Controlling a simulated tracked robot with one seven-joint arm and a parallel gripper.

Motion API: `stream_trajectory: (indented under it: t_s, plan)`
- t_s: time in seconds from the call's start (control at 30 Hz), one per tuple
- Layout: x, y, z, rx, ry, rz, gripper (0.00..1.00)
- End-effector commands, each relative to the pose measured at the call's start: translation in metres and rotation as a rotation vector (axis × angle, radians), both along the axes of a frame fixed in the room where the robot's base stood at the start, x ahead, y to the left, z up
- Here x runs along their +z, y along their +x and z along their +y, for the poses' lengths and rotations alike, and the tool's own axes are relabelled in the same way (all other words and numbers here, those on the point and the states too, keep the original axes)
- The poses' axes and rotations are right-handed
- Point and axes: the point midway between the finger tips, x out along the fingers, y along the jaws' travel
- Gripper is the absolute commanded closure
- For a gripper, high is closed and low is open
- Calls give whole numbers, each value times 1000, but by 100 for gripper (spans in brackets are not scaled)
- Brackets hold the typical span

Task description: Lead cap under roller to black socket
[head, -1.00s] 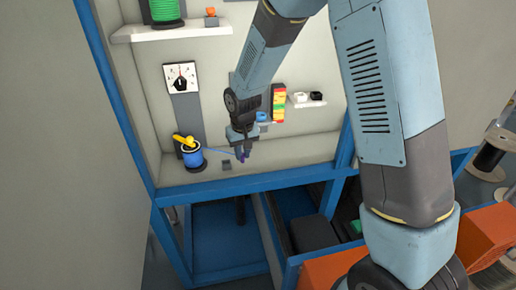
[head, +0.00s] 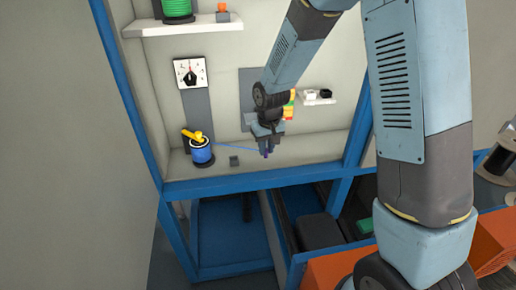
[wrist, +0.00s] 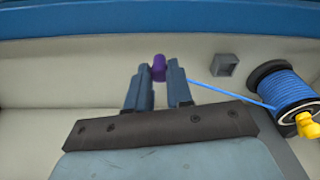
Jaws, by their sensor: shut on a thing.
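My gripper (head: 267,150) is shut on a purple cap (wrist: 159,68), which shows between the fingertips in the wrist view. A blue cable runs from the cap to the blue spool (head: 202,151), slack-free and nearly straight. The spool also shows at the right of the wrist view (wrist: 289,92), with a yellow part at its end. The black socket (head: 326,93) is on a small white shelf to the right of my arm, beside a white socket (head: 309,96). I cannot make out the roller; my arm covers part of the back wall.
A small grey square block (head: 234,161) stands on the cabinet floor between spool and gripper. A dial (head: 189,73) hangs on the back wall. A shelf above holds a green spool (head: 177,8). The blue front beam (head: 250,183) edges the cabinet. A coloured stack (head: 289,106) is partly behind my arm.

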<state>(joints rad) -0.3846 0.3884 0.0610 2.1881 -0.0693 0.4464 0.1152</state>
Motion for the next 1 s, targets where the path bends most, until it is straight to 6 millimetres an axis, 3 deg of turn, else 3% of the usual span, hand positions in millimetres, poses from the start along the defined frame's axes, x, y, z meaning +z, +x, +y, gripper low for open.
stream_trajectory:
  t_s: [0.7,1.0]
  plan:
    - [0,14,-68,-3,0,0,100]
    - [0,17,-83,-1,0,0,100]
